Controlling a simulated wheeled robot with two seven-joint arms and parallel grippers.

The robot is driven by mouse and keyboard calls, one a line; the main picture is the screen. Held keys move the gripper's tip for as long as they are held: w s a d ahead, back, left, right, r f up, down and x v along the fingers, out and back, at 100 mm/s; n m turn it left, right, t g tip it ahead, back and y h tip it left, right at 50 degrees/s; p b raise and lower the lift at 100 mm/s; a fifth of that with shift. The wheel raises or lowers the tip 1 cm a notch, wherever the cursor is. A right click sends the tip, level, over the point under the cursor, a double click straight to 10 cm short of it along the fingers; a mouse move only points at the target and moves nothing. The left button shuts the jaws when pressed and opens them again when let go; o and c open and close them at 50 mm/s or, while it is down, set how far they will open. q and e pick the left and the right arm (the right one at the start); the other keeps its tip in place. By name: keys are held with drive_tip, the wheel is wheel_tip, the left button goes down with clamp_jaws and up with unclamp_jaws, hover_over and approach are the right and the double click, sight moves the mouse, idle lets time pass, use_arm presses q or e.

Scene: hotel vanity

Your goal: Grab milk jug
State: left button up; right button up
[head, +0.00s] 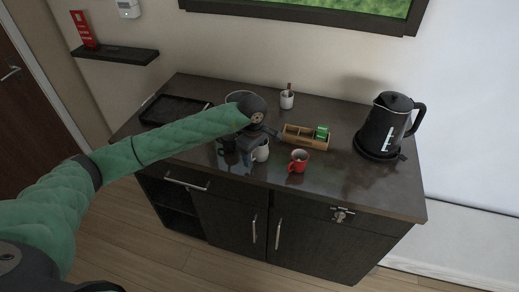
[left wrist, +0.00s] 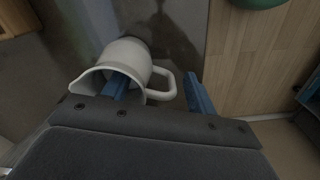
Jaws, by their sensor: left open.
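The white milk jug (head: 261,153) stands on the dark counter, partly hidden by my left gripper (head: 259,138). In the left wrist view the jug (left wrist: 128,54) shows its open mouth, with the spout to the left and the handle (left wrist: 168,90) to the right. My left gripper (left wrist: 156,85) is open over it. One blue finger overlaps the jug's mouth and seems to be inside the rim. The other blue finger is to the right of the handle, apart from it. My right gripper is not in view.
A red mug (head: 298,161) stands close to the right of the jug. A wooden caddy (head: 303,141) is behind it, and a black kettle (head: 385,125) is at the right. A black tray (head: 172,110) lies at the left. The counter's front right is clear.

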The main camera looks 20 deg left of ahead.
use_arm(q)
drive_tip(key=shift+f, duration=0.1)
clamp_jaws()
idle(0.3)
